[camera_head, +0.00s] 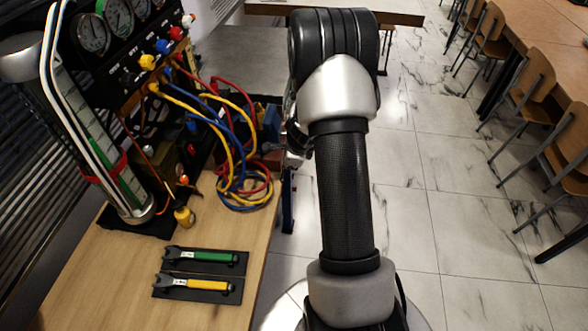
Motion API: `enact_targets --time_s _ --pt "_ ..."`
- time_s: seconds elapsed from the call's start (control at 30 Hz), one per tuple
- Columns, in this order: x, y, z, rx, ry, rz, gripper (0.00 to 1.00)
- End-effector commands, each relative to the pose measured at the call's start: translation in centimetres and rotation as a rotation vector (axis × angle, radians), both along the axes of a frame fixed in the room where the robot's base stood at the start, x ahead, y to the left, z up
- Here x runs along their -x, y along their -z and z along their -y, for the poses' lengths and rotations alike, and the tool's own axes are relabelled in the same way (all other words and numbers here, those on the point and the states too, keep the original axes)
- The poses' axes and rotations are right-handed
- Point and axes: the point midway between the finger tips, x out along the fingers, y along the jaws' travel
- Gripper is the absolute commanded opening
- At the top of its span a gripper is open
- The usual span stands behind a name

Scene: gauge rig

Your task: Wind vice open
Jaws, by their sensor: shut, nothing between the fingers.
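A blue part (271,122), which looks like part of the vice, shows at the right edge of the bench, just left of my arm. Another upright blue piece (288,200) shows lower down, beside the bench edge; I cannot tell whether it belongs to the vice. The vice's handle and jaw gap cannot be made out. My gripper (298,142) is mostly hidden behind my arm, close to the right of the blue part. It is shut and holds nothing. I cannot tell whether it touches the vice.
Coiled red, yellow and blue hoses (240,185) lie near the vice, below the gauge panel (115,35). A green-handled tool (205,256) and a yellow-handled tool (200,284) lie on the bench (110,280). Open floor is on the right, then chairs (530,80).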

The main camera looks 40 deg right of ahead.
Motion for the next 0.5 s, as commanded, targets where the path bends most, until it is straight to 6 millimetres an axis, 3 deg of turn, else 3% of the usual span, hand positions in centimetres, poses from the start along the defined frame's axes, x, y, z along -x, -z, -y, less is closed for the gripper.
enact_targets --time_s 0.5 --pt "-0.6 4.5 0.6 -0.001 0.0 -0.001 0.0"
